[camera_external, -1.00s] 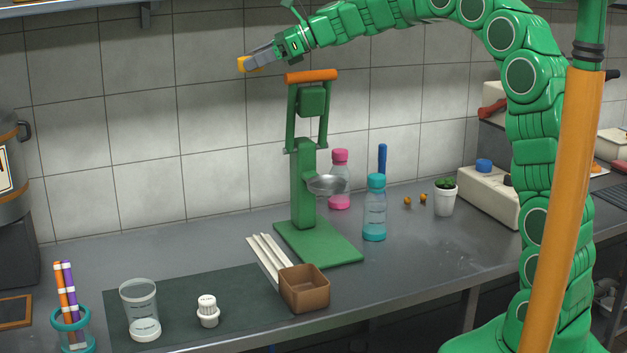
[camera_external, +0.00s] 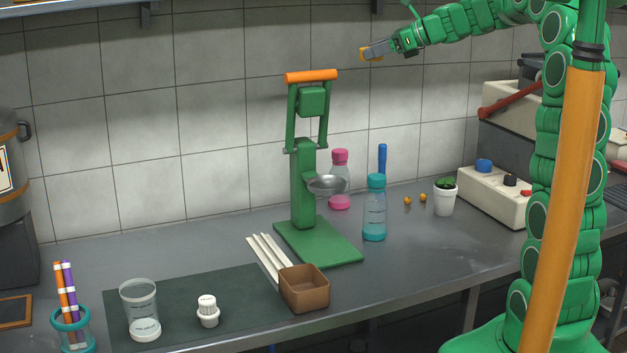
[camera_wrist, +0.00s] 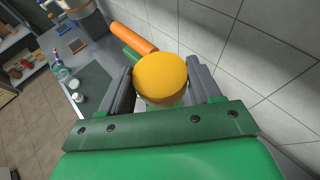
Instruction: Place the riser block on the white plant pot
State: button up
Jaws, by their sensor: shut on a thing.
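My gripper (camera_external: 374,51) is up in the air, right of and above the green press, in the external view. It is shut on a round yellow-orange block, which I take to be the riser block (camera_external: 364,54). In the wrist view the block (camera_wrist: 160,77) sits between the two grey fingers, its flat round face toward the camera. The white plant pot (camera_external: 443,205) stands on the counter at the right, with a small green plant in it. My gripper is high above the pot and to its left, well apart from it.
The green press (camera_external: 302,185) with an orange handle (camera_external: 311,76) stands left of the pot. A cream control box (camera_external: 492,197) stands right of the pot.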

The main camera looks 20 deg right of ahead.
jog(key=s+d+m+t+h, duration=0.2)
jog(key=s+d, duration=0.4)
jog(key=d, duration=0.6)
jog(key=s+d+m+t+h, duration=0.15)
jog(key=s+d, duration=0.35)
jog(key=d, duration=0.6)
send_over(450, 186)
jog(key=shift+g, duration=0.25)
jog(key=f, duration=3.5)
jog(key=shift+s+a+f, duration=0.15)
jog(key=shift+s+a, duration=0.05)
jog(key=shift+s, duration=0.2)
jog(key=shift+w+d+f, duration=0.1)
jog(key=shift+w+f, duration=0.2)
jog(key=shift+f, duration=1.6)
jog(key=shift+f, duration=0.1)
